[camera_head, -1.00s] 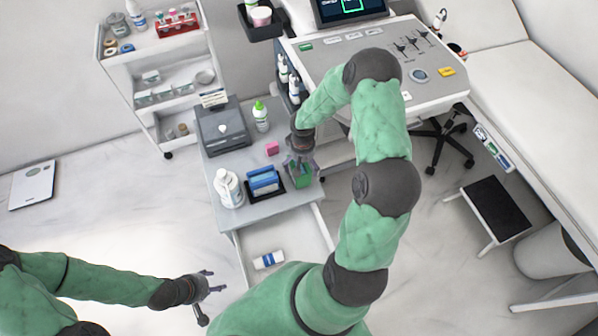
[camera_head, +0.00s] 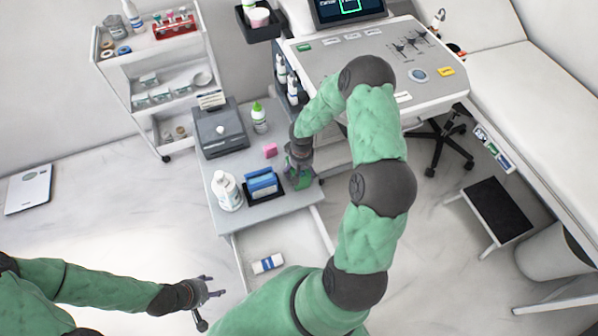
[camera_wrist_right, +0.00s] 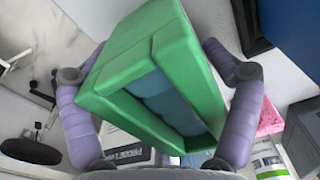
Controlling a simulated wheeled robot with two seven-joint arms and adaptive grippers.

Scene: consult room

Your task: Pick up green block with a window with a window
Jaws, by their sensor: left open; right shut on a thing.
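The green block with a window (camera_wrist_right: 145,75) fills the middle of the right wrist view, tilted, with a rectangular opening through which a blue-grey inside shows. My right gripper (camera_wrist_right: 160,90) has a purple finger on each side of it and is shut on it. In the head view my right gripper (camera_head: 299,170) is over the right side of the small grey table, with the green block (camera_head: 301,183) partly hidden by the fingers. My left gripper (camera_head: 212,289) is open and empty, low over the floor left of the open drawer.
On the table (camera_head: 284,212) are a blue item in a black tray (camera_head: 262,184), a white bottle (camera_head: 227,190), a pink block (camera_head: 270,150), a green-capped bottle (camera_head: 259,118) and a grey device (camera_head: 220,130). An open drawer (camera_head: 285,242) juts out below.

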